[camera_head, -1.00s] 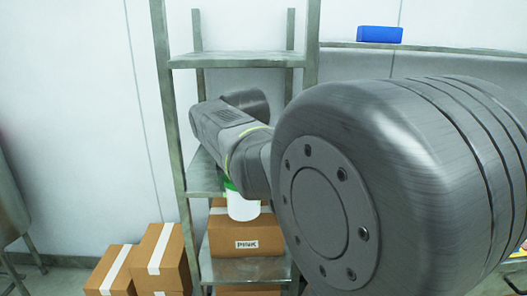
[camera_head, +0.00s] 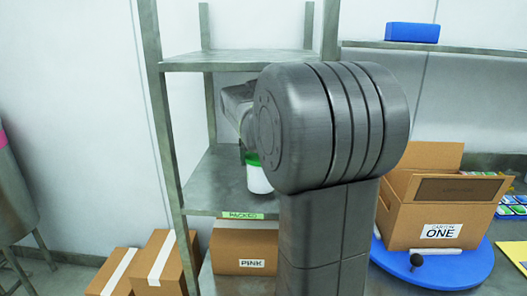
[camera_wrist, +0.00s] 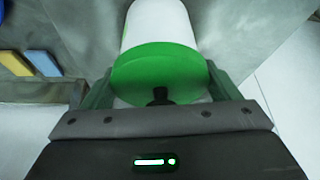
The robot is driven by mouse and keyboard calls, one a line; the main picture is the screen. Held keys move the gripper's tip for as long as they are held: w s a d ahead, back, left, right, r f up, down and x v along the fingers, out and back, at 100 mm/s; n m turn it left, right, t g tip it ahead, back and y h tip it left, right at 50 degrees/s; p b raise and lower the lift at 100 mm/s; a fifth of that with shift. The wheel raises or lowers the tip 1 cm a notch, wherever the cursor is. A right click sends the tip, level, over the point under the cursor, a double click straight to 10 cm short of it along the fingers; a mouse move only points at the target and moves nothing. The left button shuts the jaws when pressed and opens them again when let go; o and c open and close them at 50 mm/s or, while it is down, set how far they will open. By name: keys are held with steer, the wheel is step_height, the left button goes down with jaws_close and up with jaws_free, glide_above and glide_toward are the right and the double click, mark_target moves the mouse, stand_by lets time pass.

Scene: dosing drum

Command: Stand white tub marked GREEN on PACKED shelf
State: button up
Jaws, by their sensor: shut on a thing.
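The white tub (camera_head: 258,180) with a green band at its top is at the PACKED shelf (camera_head: 208,195), whose front edge carries a green PACKED label. The tub looks upright; I cannot tell whether its base touches the shelf. In the wrist view the tub (camera_wrist: 160,25) shows its white body and green lid (camera_wrist: 160,70). My gripper (camera_wrist: 160,88) is shut on the tub at its lid end, with a finger on each side. In the head view my arm hides the gripper. No writing shows on the tub.
The upper shelf (camera_head: 235,62) is bare above the tub. A carton marked PINK (camera_head: 242,240) stands below the PACKED shelf. Taped cartons (camera_head: 165,262) stand at left. An open carton ONE (camera_head: 430,215) sits on a blue turntable (camera_head: 465,272) at right.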

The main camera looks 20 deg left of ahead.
steer(key=w, duration=0.1)
steer(key=w+a, duration=0.2)
steer(key=w, duration=0.1)
steer(key=w+f, duration=0.1)
steer(key=w+a, duration=0.1)
steer(key=shift+w+f, duration=0.35)
steer(key=shift+s+r, duration=0.1)
steer(key=o, duration=1.1)
steer(key=s+d+r, duration=0.1)
steer(key=s+d, duration=0.4)
steer(key=s, duration=0.6)
steer(key=shift+s, duration=0.15)
